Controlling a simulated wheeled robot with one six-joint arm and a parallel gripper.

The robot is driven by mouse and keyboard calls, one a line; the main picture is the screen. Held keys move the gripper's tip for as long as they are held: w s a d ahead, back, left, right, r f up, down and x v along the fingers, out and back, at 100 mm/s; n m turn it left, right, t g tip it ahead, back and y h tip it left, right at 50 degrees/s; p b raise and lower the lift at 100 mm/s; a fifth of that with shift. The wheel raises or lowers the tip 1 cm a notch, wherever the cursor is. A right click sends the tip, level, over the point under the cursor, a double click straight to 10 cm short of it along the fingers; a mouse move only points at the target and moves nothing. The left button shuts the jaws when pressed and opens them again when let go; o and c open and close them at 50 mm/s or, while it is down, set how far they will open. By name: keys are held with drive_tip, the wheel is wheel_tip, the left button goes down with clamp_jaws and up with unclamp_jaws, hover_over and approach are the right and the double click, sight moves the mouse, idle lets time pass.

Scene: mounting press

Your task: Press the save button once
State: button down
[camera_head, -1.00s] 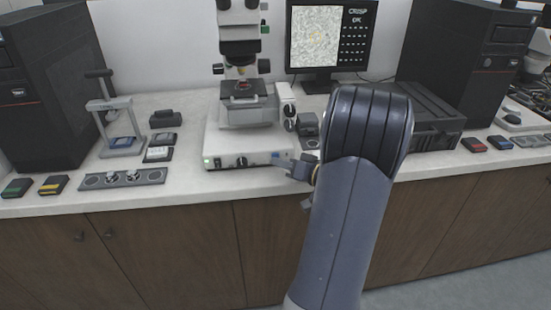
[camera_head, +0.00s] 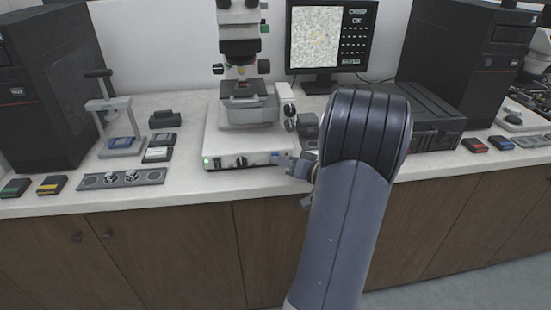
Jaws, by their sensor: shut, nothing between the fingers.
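The microscope (camera_head: 242,120) stands on the bench at centre. Its white base has a front panel with a green light, a dark knob and a small blue button (camera_head: 275,155) at the right end, which I take as the save button. My gripper (camera_head: 284,161) is shut and empty at the right end of this panel, close beside the blue button. I cannot tell whether the tip touches it. The monitor (camera_head: 318,38) behind shows a speckled picture, "CRISP", "OK" and a further text line at the lower right, too small to read surely.
My arm covers the bench right of the microscope. A black case (camera_head: 432,125) lies behind it. Dark computer towers flank the bench.

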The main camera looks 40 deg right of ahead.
drive_tip(key=shift+s, duration=0.1)
drive_tip(key=shift+s+a+f+b, duration=0.1)
drive_tip(key=shift+s+a+b, duration=0.2)
drive_tip(key=shift+b, duration=0.4)
drive_tip(key=shift+s, duration=0.25)
drive_tip(key=shift+a, duration=0.1)
drive_tip(key=s+a+b, duration=0.1)
drive_tip(key=s+b, duration=0.1)
drive_tip(key=s, duration=0.1)
drive_tip(key=s+a+b, duration=0.1)
drive_tip(key=shift+s+a, duration=0.15)
drive_tip(key=shift+a, duration=0.15)
idle(0.3)
drive_tip(key=w+p, duration=0.1)
drive_tip(key=p, duration=0.1)
drive_tip(key=d+p, duration=0.1)
drive_tip(key=p, duration=0.1)
drive_tip(key=shift+w+r, duration=0.35)
drive_tip(key=shift+r, duration=0.05)
